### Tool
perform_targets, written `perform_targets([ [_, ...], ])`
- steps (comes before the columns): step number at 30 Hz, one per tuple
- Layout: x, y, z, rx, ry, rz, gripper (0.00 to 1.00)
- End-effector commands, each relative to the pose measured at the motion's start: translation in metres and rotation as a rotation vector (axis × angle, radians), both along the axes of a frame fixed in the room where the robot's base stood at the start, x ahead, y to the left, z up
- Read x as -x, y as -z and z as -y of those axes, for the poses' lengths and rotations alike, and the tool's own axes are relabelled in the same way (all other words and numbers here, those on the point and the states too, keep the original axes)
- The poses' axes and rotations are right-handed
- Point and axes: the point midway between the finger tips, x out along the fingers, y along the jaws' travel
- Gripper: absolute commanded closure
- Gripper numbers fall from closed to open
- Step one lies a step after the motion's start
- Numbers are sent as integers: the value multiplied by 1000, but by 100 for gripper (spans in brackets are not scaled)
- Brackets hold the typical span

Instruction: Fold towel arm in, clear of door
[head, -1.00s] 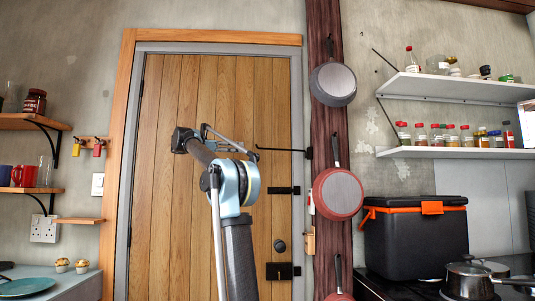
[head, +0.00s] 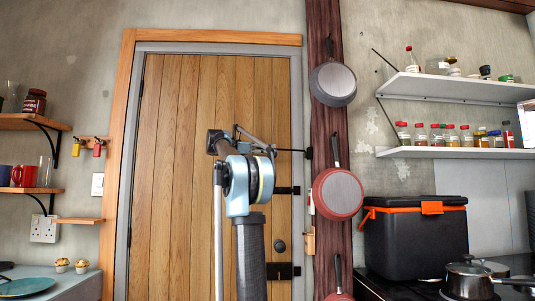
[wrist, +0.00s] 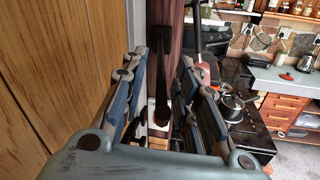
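The towel arm (head: 290,150) is a thin black rod on a black bracket on the dark wooden post. In the head view it sticks out leftward across the right part of the wooden door (head: 180,180); its free end is hidden behind my gripper (head: 272,148). In the wrist view the towel arm (wrist: 162,85) points toward the camera, foreshortened, with a rounded end. It shows between the two spread fingers of my gripper (wrist: 163,110), apart from both. My gripper is open and looks empty.
Pans hang on the post, a grey one (head: 333,84) and a red one (head: 338,193), close right of the towel arm. Door hardware (head: 282,271) sits below. A black cool box (head: 415,240) stands right. Shelves flank both sides.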

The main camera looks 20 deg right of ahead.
Motion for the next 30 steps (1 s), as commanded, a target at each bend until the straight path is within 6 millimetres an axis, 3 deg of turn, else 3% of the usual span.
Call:
perform_targets([
  [9,0,0,3,0,0,0,72],
  [13,0,0,2,0,0,0,99],
  [14,0,0,2,0,0,0,100],
  [25,0,1,0,-1,-6,0,100],
  [30,-2,1,-13,-2,-48,0,100],
])
